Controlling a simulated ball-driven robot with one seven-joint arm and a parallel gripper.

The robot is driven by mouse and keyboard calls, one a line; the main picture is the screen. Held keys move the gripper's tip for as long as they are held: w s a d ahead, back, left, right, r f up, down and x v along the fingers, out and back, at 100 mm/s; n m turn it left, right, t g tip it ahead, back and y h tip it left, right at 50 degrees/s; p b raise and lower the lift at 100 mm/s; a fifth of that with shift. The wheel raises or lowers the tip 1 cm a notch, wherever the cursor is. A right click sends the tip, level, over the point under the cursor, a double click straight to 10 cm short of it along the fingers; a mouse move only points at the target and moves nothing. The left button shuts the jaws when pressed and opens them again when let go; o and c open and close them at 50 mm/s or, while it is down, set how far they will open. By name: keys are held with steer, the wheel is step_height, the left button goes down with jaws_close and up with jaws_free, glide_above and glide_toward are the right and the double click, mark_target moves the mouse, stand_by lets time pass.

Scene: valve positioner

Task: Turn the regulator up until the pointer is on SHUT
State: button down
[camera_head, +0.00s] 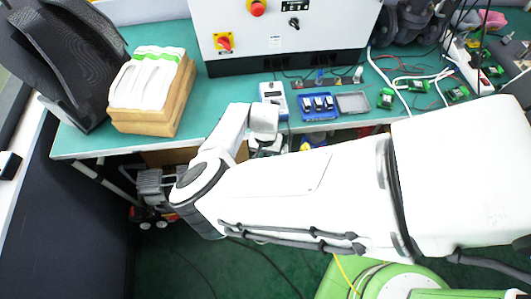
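I cannot make out the regulator's pointer or a SHUT mark. A white cabinet (325,42) at the back of the green bench carries a red-and-yellow rotary switch (225,43) and a small black knob (294,23). I cannot tell which of these is the regulator. My arm reaches in from the right and bends up to the bench's front edge. My gripper (265,147) shows only as a small dark part below the wrist, and its fingers are unclear.
A red emergency button (257,8) is on the cabinet. A blue tray (319,106), a grey tray (352,103) and green circuit boards (387,98) with cables lie to the right. A wooden block (178,105) with white items stands left. Bare bench lies between block and device.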

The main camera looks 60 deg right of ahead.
steer(key=shift+f+m+b, duration=0.15)
steer(key=shift+m+b, duration=0.35)
steer(key=shift+r+m+b, duration=0.2)
steer(key=shift+m+b, duration=0.15)
steer(key=shift+m, duration=0.55)
steer(key=shift+w, duration=0.1)
steer(key=c, duration=1.2)
jaws_free()
step_height(320, 180, up, 11)
steer(key=shift+f, duration=0.15)
